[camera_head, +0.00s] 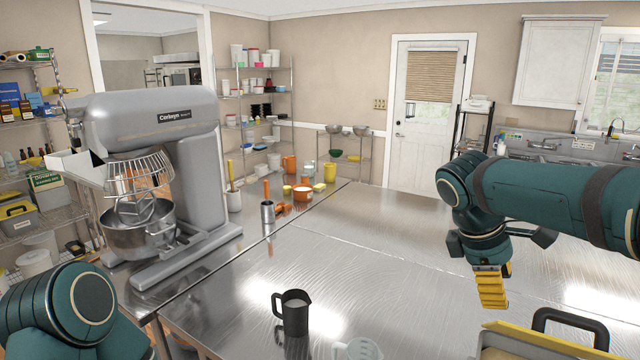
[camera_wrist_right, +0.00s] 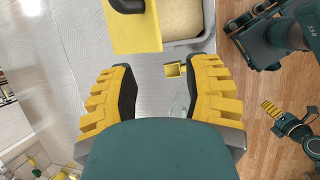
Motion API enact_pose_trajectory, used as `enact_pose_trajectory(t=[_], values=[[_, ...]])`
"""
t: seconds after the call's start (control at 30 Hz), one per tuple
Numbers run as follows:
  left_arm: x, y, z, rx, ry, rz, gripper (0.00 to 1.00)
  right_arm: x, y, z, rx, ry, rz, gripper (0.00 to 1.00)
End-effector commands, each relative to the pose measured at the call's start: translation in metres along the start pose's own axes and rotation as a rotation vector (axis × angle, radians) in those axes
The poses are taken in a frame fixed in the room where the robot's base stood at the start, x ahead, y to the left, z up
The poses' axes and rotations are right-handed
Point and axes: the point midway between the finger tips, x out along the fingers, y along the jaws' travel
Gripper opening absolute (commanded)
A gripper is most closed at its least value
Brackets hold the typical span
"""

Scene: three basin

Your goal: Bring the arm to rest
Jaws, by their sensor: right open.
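My right arm (camera_head: 550,200) reaches in from the right in the head view, with the forearm roughly level above the steel table (camera_head: 420,250). My right gripper (camera_head: 491,287) hangs down over the table's right part. In the right wrist view its two yellow-padded fingers (camera_wrist_right: 163,100) are wide apart with nothing held between them. My left arm (camera_head: 75,305) shows at the lower left of the head view, its gripper out of that picture. In the right wrist view my left gripper (camera_wrist_right: 288,120) shows small at the right, above the wooden floor; its jaw opening is unclear.
A black pitcher (camera_head: 293,313) stands on the near table. A clear item (camera_head: 358,349) lies at the front edge. A grey mixer (camera_head: 165,130) stands left. The table's middle is clear.

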Motion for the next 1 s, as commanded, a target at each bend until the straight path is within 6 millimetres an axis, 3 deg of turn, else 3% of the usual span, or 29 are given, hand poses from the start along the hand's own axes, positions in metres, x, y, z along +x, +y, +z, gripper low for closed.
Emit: enact_pose_trajectory(t=[0.07,0.1,0.33,0.47,0.6,0.8,1.0], values=[[0.0,0.0,0.0,0.0,0.0,0.0,0.47,0.004,-0.001,-0.003,-0.001,0.001,-0.004,0.49],[0.0,0.0,0.0,0.0,0.0,0.0,0.47,0.025,-0.004,-0.021,-0.005,0.022,-0.026,0.49],[0.0,0.0,0.0,0.001,0.0,0.001,0.47,0.122,-0.04,-0.104,0.044,0.167,-0.151,0.49],[0.0,0.0,0.0,0.001,0.0,0.001,0.47,0.185,-0.082,-0.148,0.134,0.259,-0.271,0.49],[0.0,0.0,0.0,0.0,0.0,0.0,0.47,0.251,-0.141,-0.186,0.302,0.345,-0.426,0.49],[0.0,0.0,0.0,0.0,0.0,0.0,0.47,0.318,-0.226,-0.211,0.621,0.398,-0.622,0.49],[0.0,0.0,0.0,0.0,0.0,0.0,0.47,0.353,-0.285,-0.212,0.903,0.385,-0.724,0.49]])
